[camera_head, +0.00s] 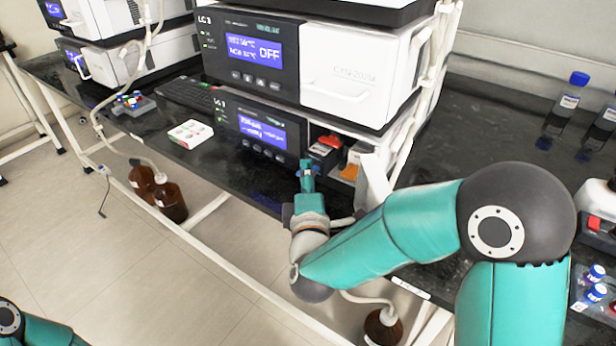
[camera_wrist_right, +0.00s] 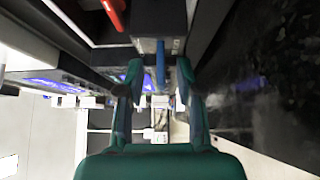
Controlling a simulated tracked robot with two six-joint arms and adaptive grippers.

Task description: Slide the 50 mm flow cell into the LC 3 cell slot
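The LC 3 unit's lower module (camera_head: 262,132) has a lit screen, and an open compartment shows at its right. My right gripper (camera_head: 307,172) is at the front left of that compartment. In the right wrist view my right gripper (camera_wrist_right: 160,78) has its fingers apart, one on each side of a narrow blue tab (camera_wrist_right: 160,60), with gaps visible. The tab is at the front of a dark grey block (camera_wrist_right: 148,22); I cannot read its marking or tell whether it is the 50 mm flow cell. The cell slot cannot be clearly made out. My left gripper is out of view.
A red part (camera_head: 330,141) and an orange part (camera_head: 350,172) show in the compartment. A white box (camera_head: 190,134) lies on the black bench left of the unit. A blue-capped bottle (camera_head: 568,100) stands at the right. Brown bottles (camera_head: 171,203) stand below the bench.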

